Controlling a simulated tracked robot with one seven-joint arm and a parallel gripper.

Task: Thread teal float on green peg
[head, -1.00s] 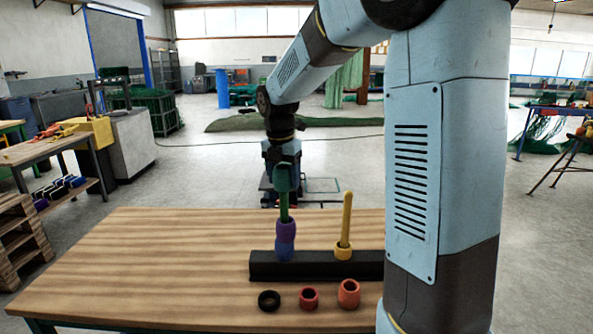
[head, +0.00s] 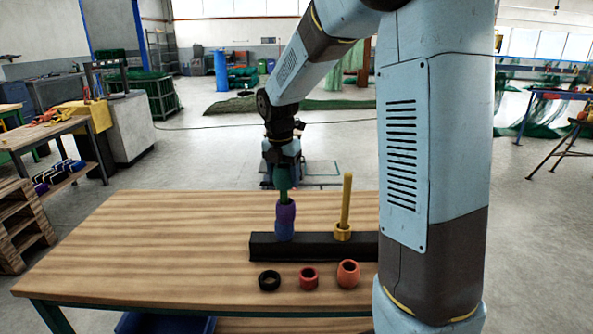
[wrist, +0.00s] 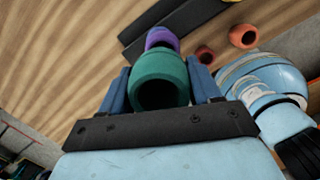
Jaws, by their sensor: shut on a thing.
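The teal float (head: 282,178) is gripped between the two blue fingers of my gripper (wrist: 160,82). In the wrist view the float (wrist: 158,66) fills the space between the fingers, and its near opening looks dark. In the head view it sits upright over the green peg (head: 284,199), hiding the peg's upper part, so it appears to be around it. A short stretch of green peg shows below it. A purple float (head: 286,212) and a blue float (head: 285,231) are stacked lower on that peg, with a gap under the teal float.
The black base (head: 300,246) also carries a yellow peg (head: 346,200) with a yellow float (head: 342,234) at its foot. The wooden table's (head: 150,250) left side is clear.

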